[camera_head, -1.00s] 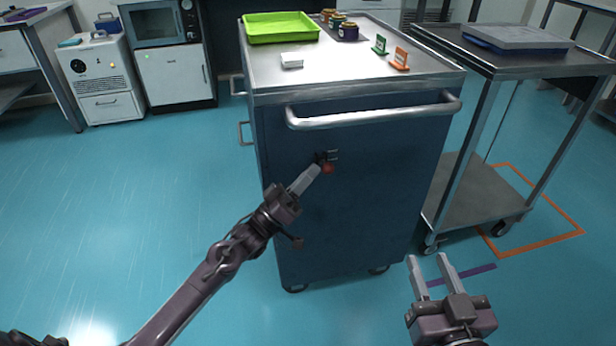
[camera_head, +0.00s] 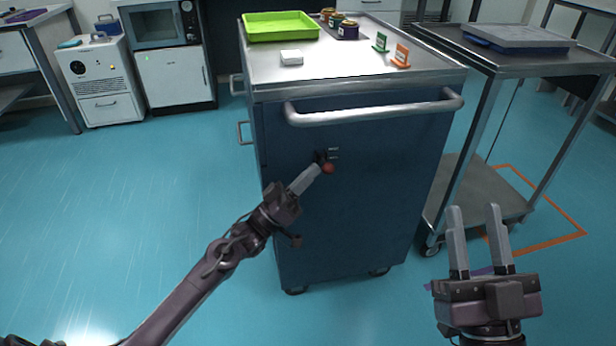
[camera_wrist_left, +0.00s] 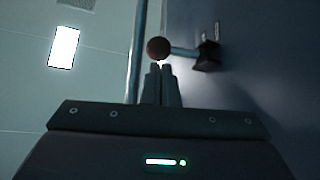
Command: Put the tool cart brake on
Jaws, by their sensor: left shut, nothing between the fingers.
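The dark blue tool cart (camera_head: 350,215) stands in the middle of the head view. Its brake lever, a short rod with a red ball knob (camera_head: 328,169), sticks out of a black mount with small label plates on the cart's near side. In the left wrist view the knob (camera_wrist_left: 158,48) sits just beyond my fingertips, with the rod running right to the black mount (camera_wrist_left: 208,55). My left gripper (camera_head: 318,168) is shut and empty, its tips right at the knob; I cannot tell whether they touch. My right gripper (camera_head: 474,208) is open and empty, low at the right, apart from the cart.
The cart has a grey push handle (camera_head: 375,110) above the lever. On its top are a green tray (camera_head: 281,27), a white box, jars and small signs. A steel trolley (camera_head: 480,185) stands close on the right. The floor at left is clear.

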